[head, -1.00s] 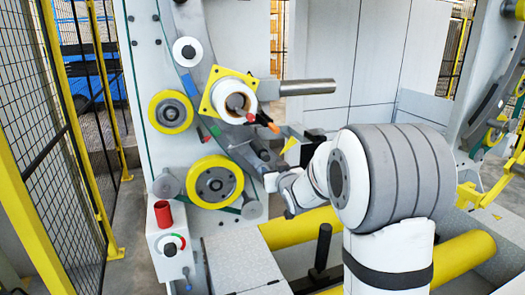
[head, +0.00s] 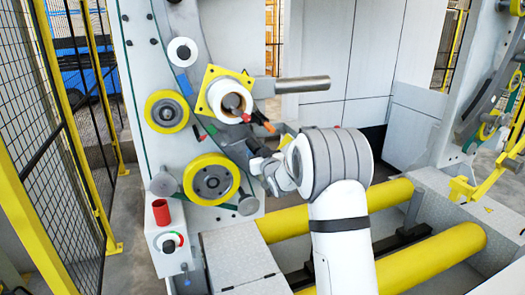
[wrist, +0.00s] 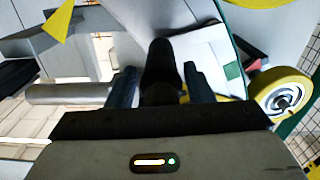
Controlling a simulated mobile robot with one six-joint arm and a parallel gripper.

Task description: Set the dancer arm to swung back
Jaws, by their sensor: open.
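The dancer arm appears to be the grey arm on the white machine panel, with a dark lower part (head: 238,141) that my wrist partly hides. My gripper (head: 258,160) is beside this lower part, to the right of the large yellow-rimmed roller (head: 212,180). In the wrist view my gripper (wrist: 160,88) is open, with one finger on each side of a black cylindrical handle (wrist: 160,62). I cannot tell whether either finger touches the handle. The handle's far end and mounting are hidden.
A white spool on a yellow plate (head: 213,76) and a steel bar (head: 300,85) sit just above my gripper. Yellow tubes (head: 385,194) lie low on the right. Wire fencing (head: 75,120) stands at far left.

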